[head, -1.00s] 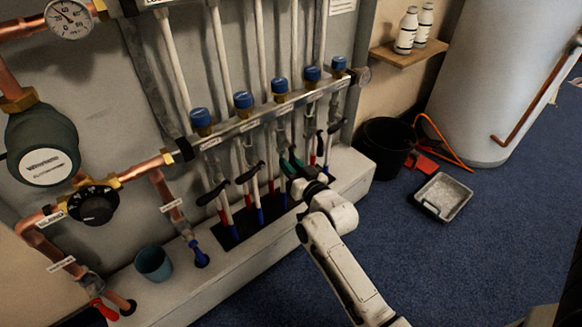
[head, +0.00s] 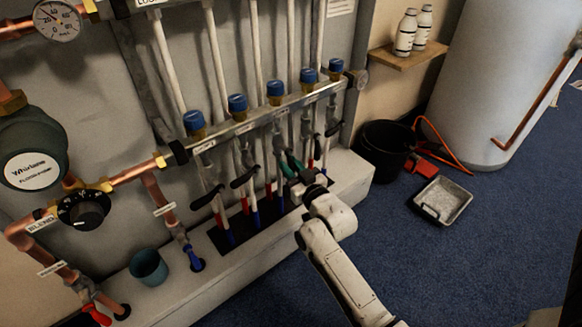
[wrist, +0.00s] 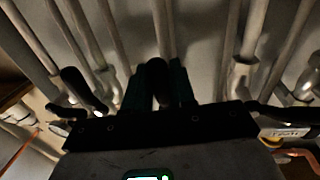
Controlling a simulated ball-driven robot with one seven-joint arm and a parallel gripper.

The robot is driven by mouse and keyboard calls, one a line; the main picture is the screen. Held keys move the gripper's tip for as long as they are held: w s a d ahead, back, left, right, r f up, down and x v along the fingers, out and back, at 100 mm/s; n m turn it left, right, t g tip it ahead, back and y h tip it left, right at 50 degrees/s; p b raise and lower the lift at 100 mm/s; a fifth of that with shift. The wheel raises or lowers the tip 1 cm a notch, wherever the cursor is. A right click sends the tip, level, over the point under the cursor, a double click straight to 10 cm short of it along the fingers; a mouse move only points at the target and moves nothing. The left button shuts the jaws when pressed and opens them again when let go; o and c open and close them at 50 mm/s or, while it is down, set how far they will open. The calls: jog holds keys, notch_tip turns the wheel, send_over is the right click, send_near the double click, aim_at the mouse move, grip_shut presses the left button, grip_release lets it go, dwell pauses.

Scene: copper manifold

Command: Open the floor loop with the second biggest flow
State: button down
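The manifold bar (head: 232,133) carries a row of several blue caps (head: 237,103) on the wall. Black lever handles hang on the loops below: the leftmost (head: 207,197), the second (head: 244,177), and one at the right (head: 333,129). My gripper (head: 291,164) is at the middle loop, just right of the second lever. In the wrist view my gripper's dark green fingers (wrist: 160,82) stand close together on both sides of a black handle end (wrist: 160,96) and seem to touch it. The middle lever is mostly hidden in the head view. Flow readings are too small to read.
A teal cup (head: 149,267) stands on the pale ledge (head: 180,296) at lower left. A black bucket (head: 386,150) and a grey tray (head: 443,200) are on the blue floor at right. Neighbouring levers, black (wrist: 84,88) in the wrist view, flank my gripper closely.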

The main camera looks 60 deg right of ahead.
jog(key=c, duration=1.1)
grip_release()
jog(key=shift+o, duration=0.2)
jog(key=shift+s, duration=0.1)
jog(key=shift+s+a+p, duration=0.1)
jog(key=shift+s+p, duration=0.2)
jog(key=shift+p, duration=0.05)
jog(key=p+v, duration=0.3)
jog(key=v, duration=0.7)
jog(key=shift+f, duration=0.1)
